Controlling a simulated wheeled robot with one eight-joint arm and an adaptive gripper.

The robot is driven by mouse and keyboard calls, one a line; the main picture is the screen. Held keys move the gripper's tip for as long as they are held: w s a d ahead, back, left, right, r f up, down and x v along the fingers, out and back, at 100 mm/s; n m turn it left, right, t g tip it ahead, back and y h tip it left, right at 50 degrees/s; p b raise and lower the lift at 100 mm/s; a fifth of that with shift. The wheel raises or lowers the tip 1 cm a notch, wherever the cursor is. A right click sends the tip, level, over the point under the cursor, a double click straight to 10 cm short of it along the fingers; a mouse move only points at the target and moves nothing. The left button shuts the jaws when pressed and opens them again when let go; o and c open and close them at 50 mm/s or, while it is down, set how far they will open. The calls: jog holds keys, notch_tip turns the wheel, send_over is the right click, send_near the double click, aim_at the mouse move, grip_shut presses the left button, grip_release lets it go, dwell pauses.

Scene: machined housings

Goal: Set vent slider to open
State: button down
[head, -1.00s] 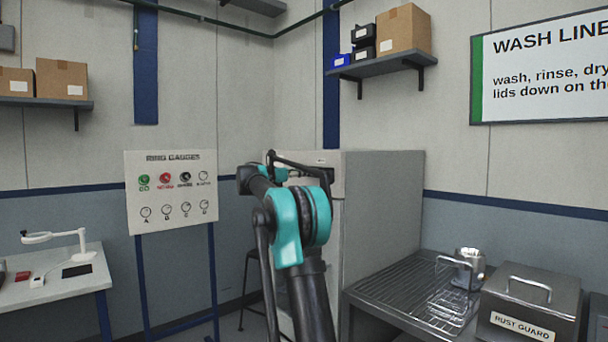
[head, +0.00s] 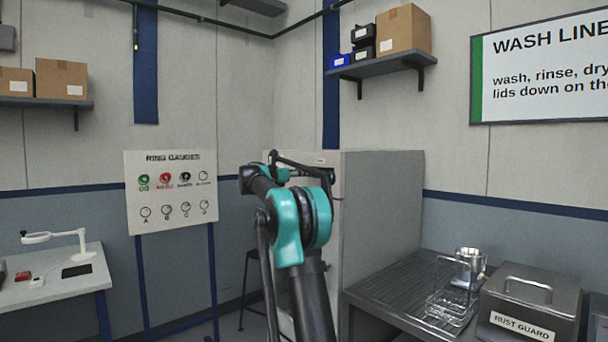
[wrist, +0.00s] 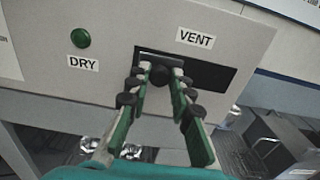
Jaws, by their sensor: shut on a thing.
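In the wrist view, the vent slider's dark slot (wrist: 212,76) is set in a pale panel under the VENT label (wrist: 195,39). A dark round slider knob (wrist: 160,73) sits toward the left part of the slot. My gripper (wrist: 161,70) is shut on the knob, one finger on each side of it. The fingers cover part of the slot's lower edge. In the head view, my arm blocks the front of the grey cabinet (head: 385,205), and the slider and gripper cannot be made out there.
A green button (wrist: 80,38) with a DRY label is left of the slot. In the head view, a metal draining table (head: 385,285) right of the cabinet holds a wire basket (head: 450,307), a metal cup and a RUST GUARD box (head: 530,300). A RING GAUGES board (head: 170,190) stands left.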

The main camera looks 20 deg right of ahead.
send_near(327, 173)
jog(key=x, duration=0.4)
jog(key=shift+d, duration=0.2)
jog(key=c, duration=1.4)
grip_release()
jog(key=shift+s, duration=0.1)
jog(key=shift+c, duration=0.2)
jog(key=shift+o, duration=0.4)
jog(key=v, duration=1.2)
